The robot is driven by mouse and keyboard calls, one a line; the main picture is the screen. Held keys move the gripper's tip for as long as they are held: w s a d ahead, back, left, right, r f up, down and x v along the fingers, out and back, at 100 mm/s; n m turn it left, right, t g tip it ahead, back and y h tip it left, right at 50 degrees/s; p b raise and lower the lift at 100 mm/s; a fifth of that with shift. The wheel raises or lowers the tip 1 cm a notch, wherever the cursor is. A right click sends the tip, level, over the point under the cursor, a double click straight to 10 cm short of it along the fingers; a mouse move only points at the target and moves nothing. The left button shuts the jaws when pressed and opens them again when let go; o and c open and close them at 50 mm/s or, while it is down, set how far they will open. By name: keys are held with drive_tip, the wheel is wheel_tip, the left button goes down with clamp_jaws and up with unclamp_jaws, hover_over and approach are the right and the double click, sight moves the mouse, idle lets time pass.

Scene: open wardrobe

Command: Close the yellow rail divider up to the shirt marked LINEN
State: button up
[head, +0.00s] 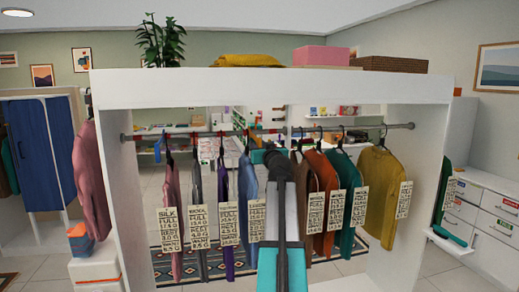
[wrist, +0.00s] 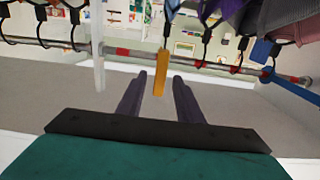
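Several shirts on hangers hang from the metal rail (head: 400,127), each with a paper tag. The first tag (head: 171,228) at the left starts with SILK; I cannot make out LINEN on any tag. The yellow rail divider (wrist: 159,75) shows in the wrist view as a narrow yellow-orange strip below the rail (wrist: 128,52). My gripper (wrist: 161,76) is open, with its two dark fingers apart on either side of the strip's lower part; contact is not visible. In the head view my arm hides the gripper's fingertips and part of the rail.
A mustard shirt (head: 384,196) hangs at the rail's right end, and a pink garment (head: 91,185) hangs outside the wardrobe's left side. Hangers crowd the rail on both sides.

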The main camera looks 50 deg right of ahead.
drive_tip(key=b+v, duration=0.2)
drive_tip(key=v, duration=0.8)
drive_tip(key=shift+s+a, duration=0.1)
idle(0.5)
